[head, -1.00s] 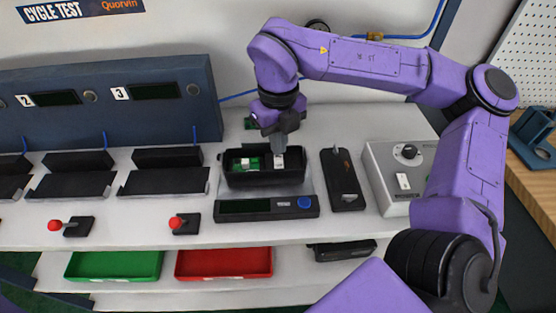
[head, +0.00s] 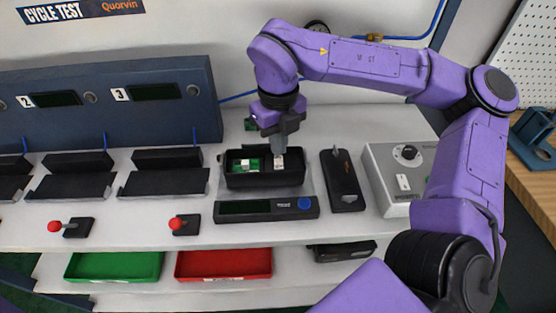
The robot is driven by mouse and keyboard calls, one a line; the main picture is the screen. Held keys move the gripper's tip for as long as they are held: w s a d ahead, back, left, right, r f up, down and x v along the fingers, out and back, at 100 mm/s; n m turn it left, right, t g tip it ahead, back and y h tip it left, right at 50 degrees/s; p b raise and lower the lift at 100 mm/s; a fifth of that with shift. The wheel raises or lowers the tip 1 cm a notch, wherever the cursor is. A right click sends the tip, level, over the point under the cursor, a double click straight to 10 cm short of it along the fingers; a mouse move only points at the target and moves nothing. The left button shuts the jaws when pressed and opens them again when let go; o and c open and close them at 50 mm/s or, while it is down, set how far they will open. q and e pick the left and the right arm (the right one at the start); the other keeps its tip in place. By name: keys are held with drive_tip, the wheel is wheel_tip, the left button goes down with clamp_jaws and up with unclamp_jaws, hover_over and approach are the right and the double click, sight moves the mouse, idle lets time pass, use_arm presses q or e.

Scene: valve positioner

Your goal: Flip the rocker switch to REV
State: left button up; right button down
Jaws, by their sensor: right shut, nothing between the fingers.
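The open black positioner housing (head: 262,181) sits on the white bench in the middle of the head view. Inside it are a green circuit board (head: 245,165) and, to its right, a small white part that looks like the rocker switch (head: 279,164). Its lettering and tilt are too small to read. My right gripper (head: 278,151) points down over the housing, shut and empty. Its fingertips are at or just above the far end of the white part; I cannot tell whether they touch. My left gripper is not in view.
A black cover (head: 342,188) and a grey control box (head: 387,195) with a knob and white switch stand right of the housing. A display unit (head: 265,209) lies in front. Red-knobbed levers (head: 186,225) are at left. Green (head: 115,266) and red (head: 222,264) trays are below.

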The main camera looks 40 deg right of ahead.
drive_tip(key=shift+f+b, duration=0.6)
drive_tip(key=shift+f, duration=0.25)
idle(0.9)
drive_tip(key=shift+r, duration=0.1)
wheel_tip(320, 180, up, 7)
drive_tip(key=p, duration=0.7)
idle(0.4)
